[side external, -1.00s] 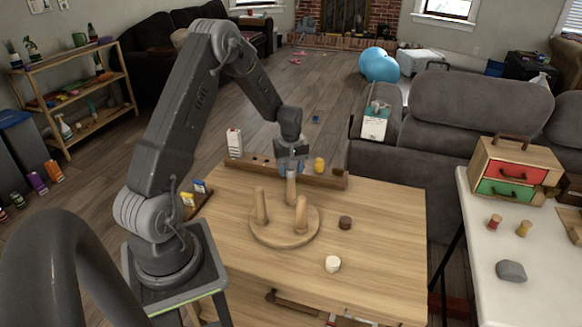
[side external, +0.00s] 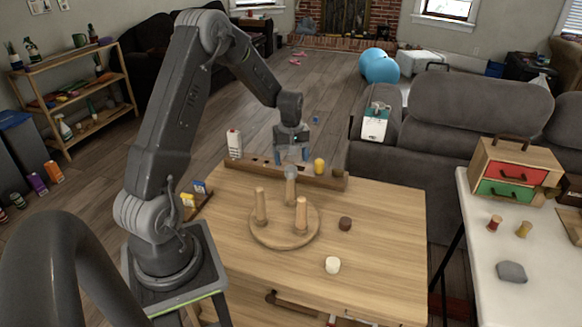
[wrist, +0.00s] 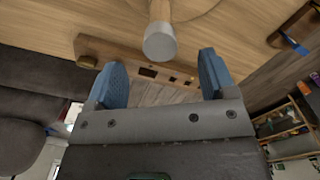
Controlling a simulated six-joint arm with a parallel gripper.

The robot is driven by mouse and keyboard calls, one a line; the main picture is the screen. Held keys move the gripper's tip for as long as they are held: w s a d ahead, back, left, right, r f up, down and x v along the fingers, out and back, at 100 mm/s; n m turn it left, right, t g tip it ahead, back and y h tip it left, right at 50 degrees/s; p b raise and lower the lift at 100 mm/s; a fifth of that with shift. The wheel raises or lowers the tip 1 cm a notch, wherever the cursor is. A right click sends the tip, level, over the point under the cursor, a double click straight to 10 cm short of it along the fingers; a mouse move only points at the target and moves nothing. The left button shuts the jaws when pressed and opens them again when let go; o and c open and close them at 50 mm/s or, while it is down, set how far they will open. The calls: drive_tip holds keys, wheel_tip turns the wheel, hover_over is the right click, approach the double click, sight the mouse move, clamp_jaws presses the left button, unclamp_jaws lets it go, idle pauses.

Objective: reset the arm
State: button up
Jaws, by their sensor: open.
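My gripper (side external: 292,156) is open and empty, held just above the back peg of a round wooden peg base (side external: 262,237) on the wooden table. Its two blue fingers also show in the wrist view (wrist: 162,76), spread apart. The back peg (side external: 291,190) stands upright with a grey piece (side external: 291,172) at its top. That grey piece shows in the wrist view (wrist: 160,42), clear of the fingers. The other two pegs, left (side external: 261,207) and right (side external: 301,215), stand bare.
The table's right side is clear.

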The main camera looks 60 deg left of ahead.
wheel_tip(320, 180, up, 9)
drive_tip(key=s+d+r+m+t, duration=0.1)
drive_tip(key=d+r+m, duration=0.3)
drive_tip(key=d+r, duration=0.4)
drive_tip(key=s+d+r+m+t, duration=0.2)
drive_tip(key=s+d+m, duration=0.3)
drive_tip(key=s+d, duration=0.3)
drive_tip(key=s+d+r+m+t, duration=0.2)
drive_tip(key=s+d+m, duration=0.4)
drive_tip(key=s+d, duration=0.3)
drive_tip(key=d, duration=0.2)
drive_tip(key=shift+d+t, duration=0.3)
